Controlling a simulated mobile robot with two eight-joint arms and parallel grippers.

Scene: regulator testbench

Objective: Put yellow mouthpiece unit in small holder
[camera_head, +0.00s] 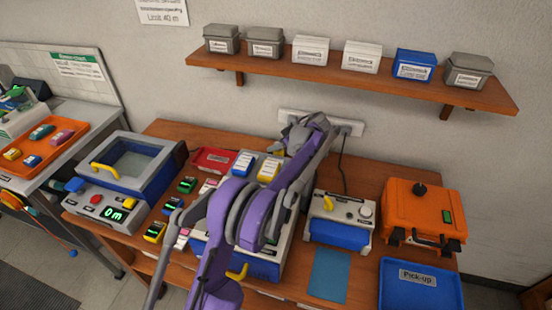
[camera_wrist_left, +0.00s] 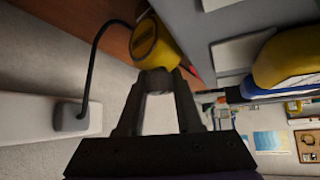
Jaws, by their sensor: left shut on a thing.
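My left gripper (camera_wrist_left: 155,85) is shut on the yellow mouthpiece unit (camera_wrist_left: 168,45), whose yellow body and dark round end show beyond the fingertips in the left wrist view. In the head view my purple left arm reaches over the testbench, with the gripper (camera_head: 300,130) near the wall strip. A grey tray on the bench holds a blue-and-white unit (camera_head: 243,163) and a yellow-and-white unit (camera_head: 268,169). I cannot tell which place is the small holder. My right gripper is not in view.
A grey-blue machine (camera_head: 130,167) stands left on the wooden bench. A white-and-blue device (camera_head: 340,220), an orange case (camera_head: 424,212) and a blue pick-up tray (camera_head: 420,297) are on the right. A power strip (camera_wrist_left: 40,118) with a cable lies close to the gripper. A shelf (camera_head: 350,76) hangs above.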

